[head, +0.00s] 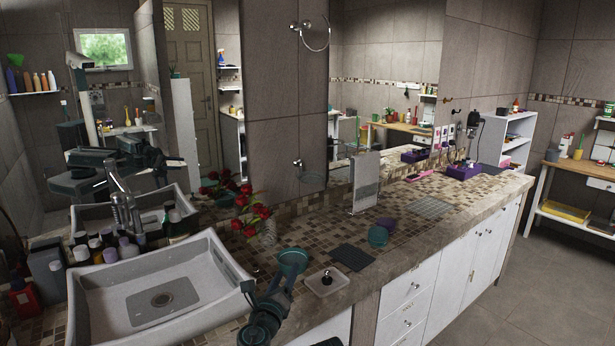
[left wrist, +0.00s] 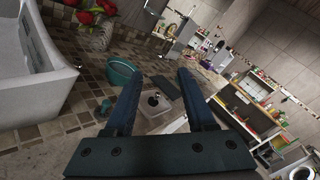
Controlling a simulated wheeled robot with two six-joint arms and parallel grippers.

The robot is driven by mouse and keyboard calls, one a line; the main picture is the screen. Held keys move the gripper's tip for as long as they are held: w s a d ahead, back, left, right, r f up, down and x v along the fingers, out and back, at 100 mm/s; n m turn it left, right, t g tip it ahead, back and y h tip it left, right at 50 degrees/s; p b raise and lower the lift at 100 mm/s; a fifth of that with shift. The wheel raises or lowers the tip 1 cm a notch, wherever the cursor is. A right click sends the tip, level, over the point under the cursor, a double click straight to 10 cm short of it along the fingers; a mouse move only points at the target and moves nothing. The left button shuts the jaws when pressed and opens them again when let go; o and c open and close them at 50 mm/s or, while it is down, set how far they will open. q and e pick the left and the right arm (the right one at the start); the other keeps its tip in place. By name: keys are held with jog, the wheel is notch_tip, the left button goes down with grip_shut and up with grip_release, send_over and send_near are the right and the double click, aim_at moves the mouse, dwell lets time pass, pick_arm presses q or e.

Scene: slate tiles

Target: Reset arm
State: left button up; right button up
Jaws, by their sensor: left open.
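My left gripper (head: 268,290) is over the front edge of the counter, just right of the white sink. In the left wrist view its two dark fingers (left wrist: 160,95) stand apart with nothing held between them. A teal cup-like item (head: 293,260) is close beyond the fingertips; it also shows near the left finger in the wrist view (left wrist: 121,71). A small pale dish with a dark-topped item (head: 326,281) sits right of the gripper, and shows between the fingers in the wrist view (left wrist: 153,101). My right gripper is in neither view.
The white sink (head: 215,265) stands close left, with several bottles (head: 100,250) behind it. Red flowers (head: 250,213) stand near the wall. A dark mat (head: 352,257) and a teal-and-purple cup (head: 379,236) lie further right. The tiled counter (head: 440,240) beyond has clear patches.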

pick_arm(q)
jog(key=s+a+f+n+g+y+p, duration=0.1)
jog(key=s+a+f+n+g+y, duration=0.2)
jog(key=a+n+y, duration=0.8)
jog(key=s+d+f+n+g+h, duration=0.2)
jog(key=s+f+n+g, duration=0.25)
jog(key=f+n, duration=0.4)
jog(key=s+d+f+n+g+h+p, duration=0.1)
jog(key=s+d+f+n+g+h, duration=0.1)
jog(key=s, duration=0.6)
jog(key=s+d+f+n+g+h+p, duration=0.1)
jog(key=s+d+f+n+g+h, duration=0.1)
jog(key=s+d+f+n+g, duration=0.3)
jog(key=s+d+n+g, duration=0.1)
jog(key=s+g, duration=0.2)
jog(key=s, duration=0.1)
jog(key=shift+d, duration=0.3)
